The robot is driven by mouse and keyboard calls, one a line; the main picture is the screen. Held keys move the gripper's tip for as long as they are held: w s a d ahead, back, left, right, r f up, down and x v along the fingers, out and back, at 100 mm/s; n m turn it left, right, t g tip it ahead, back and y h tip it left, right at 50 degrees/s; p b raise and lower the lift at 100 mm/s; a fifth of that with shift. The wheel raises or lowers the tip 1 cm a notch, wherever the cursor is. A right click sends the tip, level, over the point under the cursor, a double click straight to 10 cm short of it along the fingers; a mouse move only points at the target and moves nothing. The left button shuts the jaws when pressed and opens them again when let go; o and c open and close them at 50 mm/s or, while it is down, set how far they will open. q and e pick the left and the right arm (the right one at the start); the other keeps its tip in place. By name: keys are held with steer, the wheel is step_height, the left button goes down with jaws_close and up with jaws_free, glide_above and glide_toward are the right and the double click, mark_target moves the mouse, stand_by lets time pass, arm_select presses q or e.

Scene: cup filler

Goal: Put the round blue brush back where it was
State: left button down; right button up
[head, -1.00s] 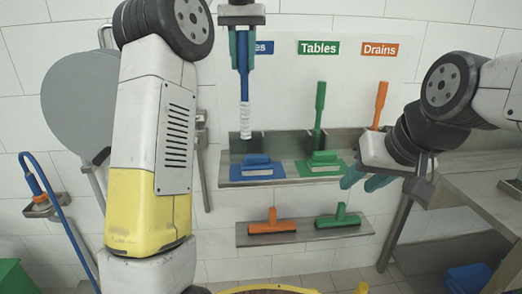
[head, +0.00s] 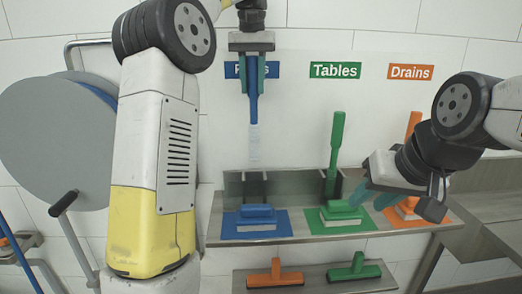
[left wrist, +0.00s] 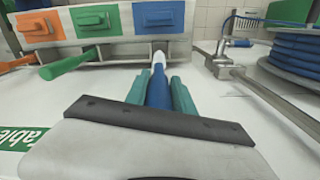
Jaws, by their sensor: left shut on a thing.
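The round blue brush (head: 253,108) hangs upright from my left gripper (head: 252,82), its pale bristle end (head: 254,145) pointing down. The gripper is shut on its blue handle, in front of the partly hidden blue label. The bristle end appears just above the left slot of the metal rack (head: 290,186); depth is hard to judge. In the left wrist view the brush (left wrist: 158,92) lies between the teal fingers, its pale tip toward the rack's slot. My right gripper (head: 370,192) has its fingers apart, in front of the shelf by the green brush block.
The shelf (head: 320,234) holds blue (head: 256,217), green (head: 341,210) and orange (head: 410,207) blocks. A green-handled tool (head: 336,145) stands in the rack. A lower shelf (head: 320,276) holds orange and green squeegees. A grey hose reel (head: 50,140) stands at left.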

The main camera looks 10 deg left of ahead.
mark_target(253, 136)
arm_select(q)
step_height(253, 136, down, 15)
steer(key=shift+f, duration=0.1)
stand_by(0.3)
steer(key=c, duration=1.1)
jaws_free()
steer(key=shift+f, duration=0.1)
